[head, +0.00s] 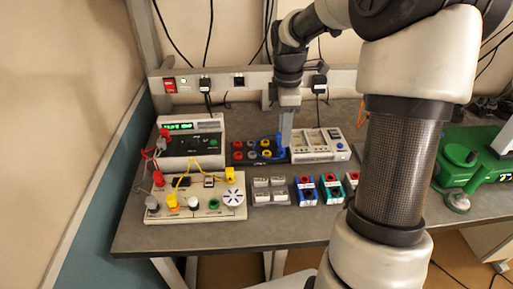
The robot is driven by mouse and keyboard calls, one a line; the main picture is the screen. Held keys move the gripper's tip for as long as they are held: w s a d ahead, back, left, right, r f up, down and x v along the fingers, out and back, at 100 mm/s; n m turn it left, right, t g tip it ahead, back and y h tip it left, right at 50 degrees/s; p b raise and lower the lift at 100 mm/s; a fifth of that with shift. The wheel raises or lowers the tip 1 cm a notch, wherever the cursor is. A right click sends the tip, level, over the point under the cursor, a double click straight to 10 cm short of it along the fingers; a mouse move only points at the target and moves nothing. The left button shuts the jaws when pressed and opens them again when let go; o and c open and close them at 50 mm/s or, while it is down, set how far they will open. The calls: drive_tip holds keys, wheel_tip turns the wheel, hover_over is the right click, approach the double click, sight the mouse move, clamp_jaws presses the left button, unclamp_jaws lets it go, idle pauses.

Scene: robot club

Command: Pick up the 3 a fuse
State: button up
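My gripper (286,143) points down over the back of the grey bench, between a dark socket block (243,158) and a white panelled device (315,152). Its fingers show as one narrow grey shape, so I cannot tell their opening or whether anything is between them. I cannot pick out the 3 A fuse for certain; labels are too small to read. Several small grey-white pieces (279,196) sit on a dark base in the middle front. Blue-and-red blocks (305,190) and (332,188) stand to their right, with another red block (352,180) partly behind my arm.
A meter with a green display (190,140) and a cream board with yellow wires (195,203) fill the left of the bench (200,236). A green machine (465,170) stands at right. A power rail (222,82) runs behind. The front strip is clear.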

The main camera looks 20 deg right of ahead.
hover_over(278, 178)
drive_tip(key=shift+n, duration=0.4)
drive_tip(key=f, duration=1.2)
drive_tip(key=shift+w+d+f, duration=0.2)
drive_tip(key=shift+f, duration=0.2)
drive_tip(key=shift+s+a+f, duration=0.15)
drive_tip(key=shift+f, duration=1.2)
drive_tip(key=shift+s+a+f, duration=0.1)
drive_tip(key=shift+f, duration=1.2)
clamp_jaws()
